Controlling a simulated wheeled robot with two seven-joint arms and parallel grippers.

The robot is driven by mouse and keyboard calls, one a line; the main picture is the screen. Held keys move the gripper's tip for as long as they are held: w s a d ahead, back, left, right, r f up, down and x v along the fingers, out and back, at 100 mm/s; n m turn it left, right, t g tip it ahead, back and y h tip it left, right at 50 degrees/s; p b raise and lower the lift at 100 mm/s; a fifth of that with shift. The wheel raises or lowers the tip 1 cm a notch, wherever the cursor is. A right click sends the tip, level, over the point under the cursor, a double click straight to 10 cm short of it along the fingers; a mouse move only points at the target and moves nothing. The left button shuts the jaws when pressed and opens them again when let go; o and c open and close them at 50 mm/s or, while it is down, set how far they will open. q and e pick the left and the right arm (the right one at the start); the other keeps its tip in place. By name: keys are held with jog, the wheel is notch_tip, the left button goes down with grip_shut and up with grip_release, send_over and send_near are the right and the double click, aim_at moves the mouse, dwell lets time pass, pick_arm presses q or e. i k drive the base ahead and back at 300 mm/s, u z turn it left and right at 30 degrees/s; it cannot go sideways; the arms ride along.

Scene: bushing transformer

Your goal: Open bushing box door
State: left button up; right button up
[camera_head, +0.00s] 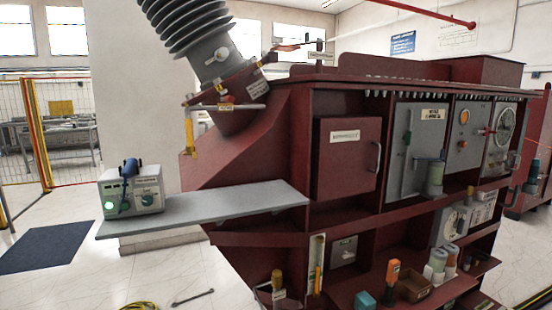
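The dark red box door (345,160) is on the front of the dark red transformer cabinet, left of its middle. It has a white label near its top and a grey curved handle (377,158) at its right edge. The door looks shut, lying flat against the box front, so the inside of the box is hidden. The label's text is too small to read for sure. Neither of my grippers shows in the head view.
A grey shelf (235,205) juts out left of the door, holding a small instrument (131,196). A ribbed grey bushing (190,35) rises above. A grey panel (412,150) is right of the door. Lower shelves hold bottles and an orange-topped tool (392,273).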

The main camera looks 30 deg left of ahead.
aim_at(350, 150)
jog(key=u, duration=0.25)
jog(key=k, duration=0.4)
jog(key=z, duration=1.7)
jog(key=i, duration=2.25)
jog(key=u, duration=1.5)
jog(key=i, duration=0.5)
jog(key=u, duration=0.4)
